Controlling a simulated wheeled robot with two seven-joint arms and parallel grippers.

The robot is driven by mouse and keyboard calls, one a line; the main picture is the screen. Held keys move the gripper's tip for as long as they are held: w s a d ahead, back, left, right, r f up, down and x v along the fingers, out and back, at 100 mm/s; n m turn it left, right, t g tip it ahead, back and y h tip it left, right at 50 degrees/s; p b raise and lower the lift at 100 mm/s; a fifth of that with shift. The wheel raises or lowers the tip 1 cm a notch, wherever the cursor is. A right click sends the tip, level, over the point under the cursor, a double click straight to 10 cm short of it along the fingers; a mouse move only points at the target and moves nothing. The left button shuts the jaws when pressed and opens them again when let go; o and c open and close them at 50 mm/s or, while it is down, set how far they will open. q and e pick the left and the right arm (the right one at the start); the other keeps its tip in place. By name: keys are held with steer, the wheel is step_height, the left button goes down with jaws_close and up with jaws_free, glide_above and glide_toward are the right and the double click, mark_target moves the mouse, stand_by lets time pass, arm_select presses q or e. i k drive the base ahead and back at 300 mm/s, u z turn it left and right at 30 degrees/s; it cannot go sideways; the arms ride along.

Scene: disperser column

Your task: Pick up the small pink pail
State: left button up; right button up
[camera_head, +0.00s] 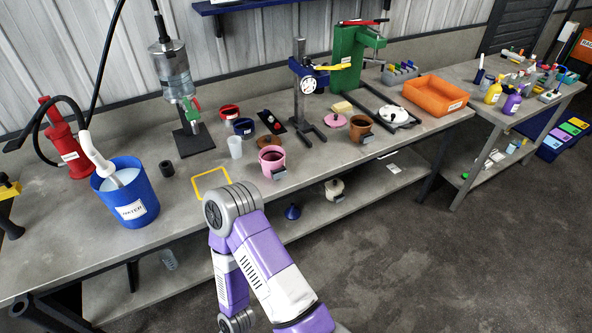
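The small pink pail (271,161) stands upright on the grey workbench (190,230), near its front edge and around the middle of the picture. A dark tag shows at its front right. It looks open at the top, with a dark inside. One of my purple and white arms rises from the bottom, its grey joint just below and left of the pail and apart from it in the picture. Neither of my grippers shows.
A white cup (235,147) and a brown pot (268,142) stand close behind the pail. A blue water bucket (127,192) is at left. A brown pot (360,128) and an orange bin (435,95) are to the right. A yellow outline (211,184) marks bare bench.

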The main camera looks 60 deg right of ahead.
mark_target(272, 158)
steer(key=z, duration=0.2)
steer(key=i, duration=0.35)
steer(key=z, duration=1)
steer(key=k, duration=0.15)
steer(key=z, duration=1.35)
